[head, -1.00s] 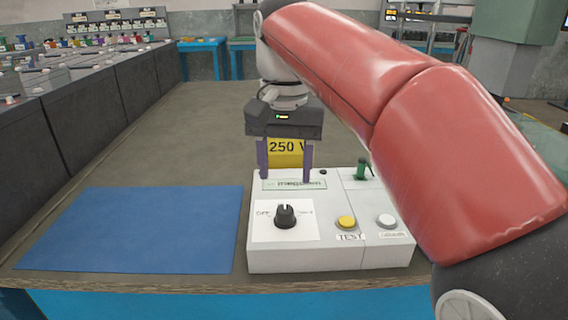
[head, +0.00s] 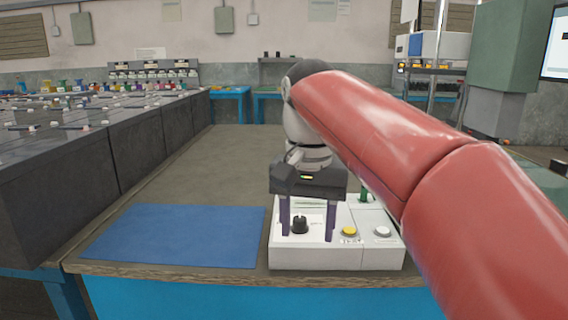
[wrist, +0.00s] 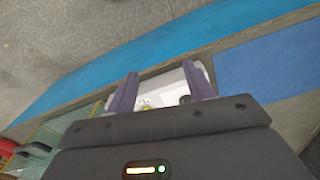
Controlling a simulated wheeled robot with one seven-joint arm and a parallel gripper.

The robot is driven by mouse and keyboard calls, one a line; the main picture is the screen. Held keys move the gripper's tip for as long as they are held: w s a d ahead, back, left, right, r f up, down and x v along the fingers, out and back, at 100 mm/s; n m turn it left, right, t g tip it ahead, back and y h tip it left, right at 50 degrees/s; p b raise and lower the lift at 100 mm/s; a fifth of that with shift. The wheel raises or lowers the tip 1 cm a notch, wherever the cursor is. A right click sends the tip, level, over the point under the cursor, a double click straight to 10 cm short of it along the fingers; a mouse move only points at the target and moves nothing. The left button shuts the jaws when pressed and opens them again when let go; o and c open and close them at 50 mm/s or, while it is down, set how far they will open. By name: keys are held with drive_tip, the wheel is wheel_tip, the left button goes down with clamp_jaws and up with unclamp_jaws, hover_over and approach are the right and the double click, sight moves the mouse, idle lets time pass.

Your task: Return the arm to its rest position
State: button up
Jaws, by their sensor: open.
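My gripper (head: 307,218) is open, with its two purple fingers apart and nothing between them. In the head view it shows in front of the white test box (head: 290,257), its fingers to either side of the black knob (head: 300,224). I cannot tell whether the fingers touch the box. My red arm (head: 380,125) reaches in from the right. In the wrist view the fingers (wrist: 161,92) point toward the white box (wrist: 196,80), which is partly hidden by them and the gripper body.
A blue mat (head: 180,236) lies left of the box. The box carries a yellow button (head: 348,231), a white button (head: 383,231) and a green lever (head: 365,195). Rows of dark battery cells (head: 60,190) stand at the left. The bench top behind the mat is clear.

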drive_tip(key=s+d+f+n+t, duration=0.1)
drive_tip(key=s+d+f+t, duration=0.1)
drive_tip(key=s+d+f, duration=0.4)
drive_tip(key=s+d+f+n+t, duration=0.1)
drive_tip(key=s+d+f+t, duration=0.2)
drive_tip(key=f, duration=0.9)
drive_tip(key=s+d, duration=0.2)
drive_tip(key=s, duration=0.2)
drive_tip(key=shift+d+n, duration=0.3)
drive_tip(key=shift+d, duration=0.05)
drive_tip(key=shift+r, duration=0.1)
